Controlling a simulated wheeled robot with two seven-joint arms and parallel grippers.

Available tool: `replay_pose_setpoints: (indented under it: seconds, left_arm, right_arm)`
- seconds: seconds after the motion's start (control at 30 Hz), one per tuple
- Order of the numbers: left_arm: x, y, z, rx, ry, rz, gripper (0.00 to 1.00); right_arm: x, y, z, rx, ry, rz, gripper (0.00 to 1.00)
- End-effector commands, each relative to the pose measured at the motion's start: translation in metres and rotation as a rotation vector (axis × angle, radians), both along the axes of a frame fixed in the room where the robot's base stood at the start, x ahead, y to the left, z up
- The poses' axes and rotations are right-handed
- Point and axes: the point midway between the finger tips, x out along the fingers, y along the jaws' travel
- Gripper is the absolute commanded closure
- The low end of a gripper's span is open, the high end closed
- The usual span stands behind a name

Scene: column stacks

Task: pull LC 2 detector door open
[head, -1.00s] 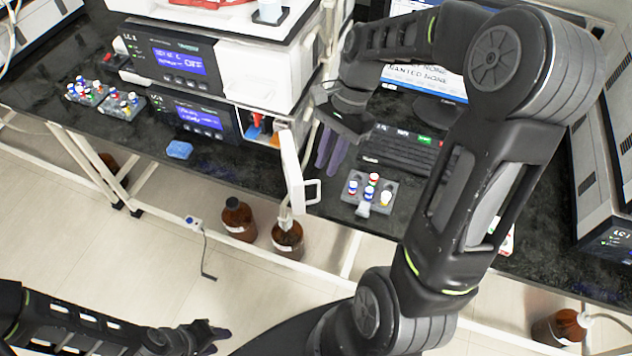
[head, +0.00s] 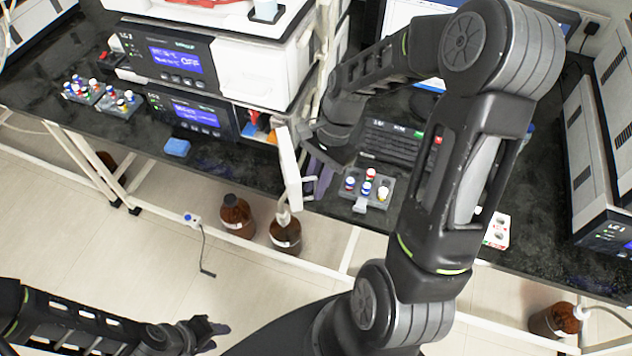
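The LC 2 stack stands at the back left. Its lower unit (head: 196,114) has a white detector door (head: 287,163) at its right end. The door stands swung outward, seen nearly edge-on, with coloured parts showing in the opening beside it. A white loop handle (head: 309,187) projects from the door's right side. My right gripper (head: 317,178) points down right by the handle, its two purplish fingers apart. Whether they touch or straddle the handle is unclear. My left gripper (head: 214,331) is low at the left, far from the door; its finger gap is unclear.
A vial rack (head: 353,204) and a keyboard (head: 395,143) lie right of the door. Brown bottles (head: 237,216) stand on the floor below. A blue sponge (head: 177,147) and more vial racks (head: 120,103) lie at left. Another instrument (head: 600,190) stands at far right.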

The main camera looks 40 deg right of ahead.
Motion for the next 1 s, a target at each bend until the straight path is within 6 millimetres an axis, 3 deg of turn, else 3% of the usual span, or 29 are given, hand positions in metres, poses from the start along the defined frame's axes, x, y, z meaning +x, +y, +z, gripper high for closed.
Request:
replay_pose_setpoints:
  seconds: [0.23,1.0]
  left_arm:
    - [-0.0001,-0.0001,0.0000,0.000,0.000,0.000,0.64]
    - [0.0000,-0.0001,0.0001,0.000,0.000,0.000,0.64]
  right_arm:
    - [-0.0001,0.0000,0.0003,0.000,0.000,0.000,1.00]
    - [-0.0004,0.0003,0.0005,0.001,0.001,0.001,1.00]
